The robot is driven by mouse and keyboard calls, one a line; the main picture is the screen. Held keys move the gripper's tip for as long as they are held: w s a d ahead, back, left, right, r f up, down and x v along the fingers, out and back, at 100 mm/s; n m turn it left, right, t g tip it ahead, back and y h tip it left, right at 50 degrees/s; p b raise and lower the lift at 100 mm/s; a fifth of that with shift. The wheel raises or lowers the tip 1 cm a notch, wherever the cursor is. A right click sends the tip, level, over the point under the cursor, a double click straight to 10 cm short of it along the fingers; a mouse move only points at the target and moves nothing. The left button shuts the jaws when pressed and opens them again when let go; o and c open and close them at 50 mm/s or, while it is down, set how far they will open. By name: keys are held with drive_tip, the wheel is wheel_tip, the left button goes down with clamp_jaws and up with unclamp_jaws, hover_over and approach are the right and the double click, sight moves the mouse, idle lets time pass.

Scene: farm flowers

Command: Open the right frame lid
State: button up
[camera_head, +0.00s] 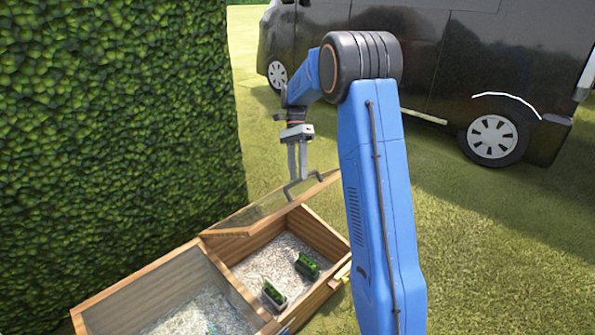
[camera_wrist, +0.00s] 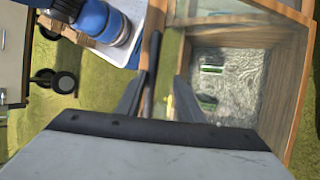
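The right frame lid (camera_head: 270,207), a glazed wooden panel, stands raised and tilted over the back of the right frame (camera_head: 322,236), whose inside is exposed. A grey bent handle (camera_head: 304,187) sits at the lid's upper edge. My gripper (camera_head: 297,178) points down at this handle, its two fingers apart. In the wrist view, my gripper (camera_wrist: 161,76) shows a gap between the fingers, with a dark bar (camera_wrist: 152,78), seemingly the handle, close to the left finger. I cannot tell whether they touch. The lid's wooden edge (camera_wrist: 155,18) shows above it.
Two small planters (camera_head: 306,265) (camera_head: 274,295) stand on pale gravel in the right frame. The left frame (camera_head: 150,282) has its glazed lid down. A tall hedge (camera_head: 110,130) is at left. A dark van (camera_head: 450,70) stands behind; grass lies between.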

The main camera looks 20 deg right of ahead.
drive_tip(key=shift+d, duration=0.1)
idle(0.4)
drive_tip(key=v, duration=1.2)
drive_tip(key=shift+s, duration=0.1)
